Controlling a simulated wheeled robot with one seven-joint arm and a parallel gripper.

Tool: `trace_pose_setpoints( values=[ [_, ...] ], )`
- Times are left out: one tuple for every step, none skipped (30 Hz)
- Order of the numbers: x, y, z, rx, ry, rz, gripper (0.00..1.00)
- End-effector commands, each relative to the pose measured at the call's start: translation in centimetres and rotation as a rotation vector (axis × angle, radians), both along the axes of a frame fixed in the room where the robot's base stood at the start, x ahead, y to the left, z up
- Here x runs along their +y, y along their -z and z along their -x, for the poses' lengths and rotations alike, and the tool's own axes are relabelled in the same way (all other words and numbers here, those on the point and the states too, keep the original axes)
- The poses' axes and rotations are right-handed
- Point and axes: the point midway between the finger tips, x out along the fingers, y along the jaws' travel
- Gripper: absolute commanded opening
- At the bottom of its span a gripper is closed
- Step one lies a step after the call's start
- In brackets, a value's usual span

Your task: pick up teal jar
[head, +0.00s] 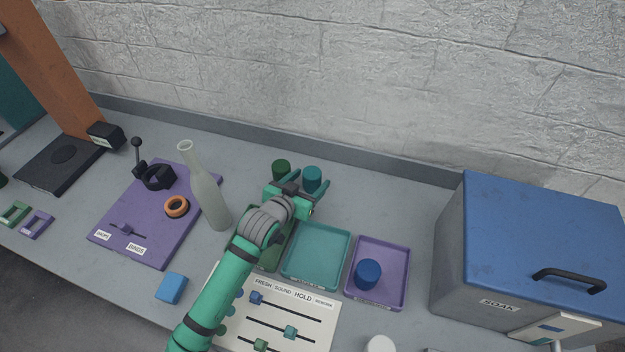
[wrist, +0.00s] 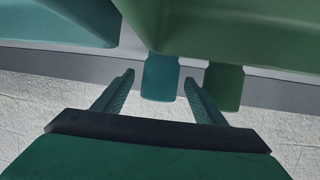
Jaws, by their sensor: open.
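The teal jar (head: 312,178) stands on the bench behind the trays, close to the right finger of my gripper in the head view. In the wrist view the teal jar (wrist: 160,78) shows in the gap between the two fingertips. My gripper (head: 296,183) is open and empty, reaching over the green tray towards the jar. In the wrist view my gripper (wrist: 159,80) has a finger on each side of the jar's outline; I cannot tell whether either touches it. A dark green jar (head: 281,167) stands just left of the teal jar and shows in the wrist view (wrist: 224,88) beyond the right finger.
A green tray (head: 268,262) lies partly under my arm. A teal tray (head: 317,253) looks empty, and a purple tray (head: 394,255) holds a blue jar (head: 368,272). A tall pale bottle (head: 205,190) stands to the left. A blue-lidded box (head: 535,235) stands at right.

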Motion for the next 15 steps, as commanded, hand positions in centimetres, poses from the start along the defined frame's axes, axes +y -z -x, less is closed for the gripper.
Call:
trace_pose_setpoints(
  values=[
    [0.02, -0.01, 0.01, 0.000, 0.000, 0.000, 0.65],
    [0.02, -0.01, 0.01, 0.000, 0.000, 0.000, 0.60],
    [0.02, -0.01, 0.01, 0.000, 0.000, 0.000, 0.50],
    [0.02, -0.01, 0.02, 0.000, 0.000, 0.000, 0.43],
    [0.01, -0.01, 0.02, 0.000, 0.000, 0.000, 0.36],
    [0.01, -0.01, 0.02, 0.000, 0.000, 0.000, 0.26],
    [0.01, -0.01, 0.02, 0.000, 0.000, 0.000, 0.19],
    [0.00, -0.02, 0.02, 0.000, 0.000, 0.000, 0.15],
    [-0.02, -0.07, 0.01, -0.001, 0.000, 0.000, 0.15],
    [-0.02, -0.07, 0.01, -0.001, 0.000, 0.000, 0.15],
    [-0.02, -0.07, 0.02, -0.001, 0.000, 0.000, 0.15],
    [-0.03, -0.07, 0.02, -0.001, 0.000, 0.000, 0.15],
    [-0.03, -0.07, 0.02, -0.001, 0.000, 0.000, 0.15],
    [-0.04, -0.08, 0.02, -0.001, 0.001, 0.000, 0.15],
    [-0.05, -0.09, 0.02, -0.001, 0.001, 0.000, 0.15]
  ],
)
